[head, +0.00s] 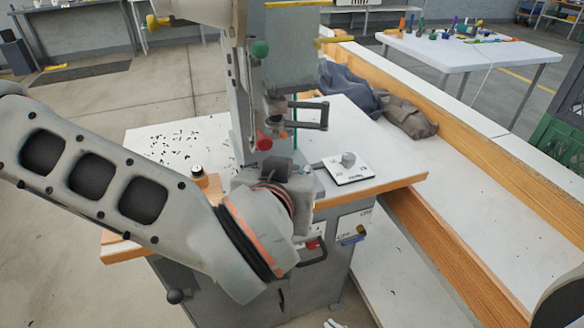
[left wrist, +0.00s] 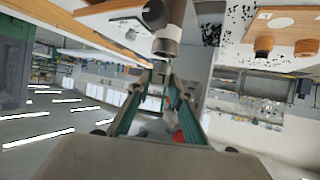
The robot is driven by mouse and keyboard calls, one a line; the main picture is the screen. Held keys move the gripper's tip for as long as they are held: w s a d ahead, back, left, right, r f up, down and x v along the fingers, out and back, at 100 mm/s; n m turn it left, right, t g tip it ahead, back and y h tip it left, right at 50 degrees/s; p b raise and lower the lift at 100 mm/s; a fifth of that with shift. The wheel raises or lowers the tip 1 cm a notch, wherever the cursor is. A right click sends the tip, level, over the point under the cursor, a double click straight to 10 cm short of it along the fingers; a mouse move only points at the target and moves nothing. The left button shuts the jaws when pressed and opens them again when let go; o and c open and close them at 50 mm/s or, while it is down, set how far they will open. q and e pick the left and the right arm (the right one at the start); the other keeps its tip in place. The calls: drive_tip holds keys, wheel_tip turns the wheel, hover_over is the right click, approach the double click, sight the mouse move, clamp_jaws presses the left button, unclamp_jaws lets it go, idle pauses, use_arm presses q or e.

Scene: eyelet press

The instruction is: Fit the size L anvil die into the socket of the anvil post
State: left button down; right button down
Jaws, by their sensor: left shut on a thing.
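In the left wrist view, which looks upside down, my left gripper (left wrist: 159,88) has its green-edged fingers closed together on a small dark thing (left wrist: 160,72), likely the anvil die. Its size mark cannot be read. A grey cylindrical post (left wrist: 167,42), likely the anvil post, stands just beyond the fingertips. The die and post end look apart, but depth is unclear. In the head view, my left wrist covers the fingers, die and post, in front of the press (head: 246,110).
Small black bits (head: 180,145) are scattered on the white bench top. A black handle (head: 310,115) sticks out from the press.

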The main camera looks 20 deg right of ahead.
use_arm(q)
drive_tip(key=shift+r+p, duration=0.1)
drive_tip(key=shift+p, duration=0.55)
use_arm(e)
drive_tip(key=shift+w+r+t, duration=0.15)
drive_tip(key=shift+w+r, duration=0.05)
drive_tip(key=shift+r, duration=0.3)
drive_tip(key=shift+w+r+t, duration=0.15)
drive_tip(key=shift+w+r, duration=0.05)
drive_tip(key=shift+r, duration=0.25)
idle(0.9)
use_arm(q)
drive_tip(key=shift+f, duration=0.45)
idle(0.6)
drive_tip(key=shift+p, duration=0.7)
use_arm(e)
drive_tip(key=shift+w+r, duration=0.2)
drive_tip(key=shift+r, duration=0.7)
idle(0.5)
drive_tip(key=shift+r, duration=0.25)
use_arm(q)
drive_tip(key=shift+s+f, duration=0.1)
drive_tip(key=shift+f, duration=0.85)
use_arm(e)
drive_tip(key=shift+f, duration=0.45)
use_arm(q)
drive_tip(key=c, duration=1.7)
unclamp_jaws()
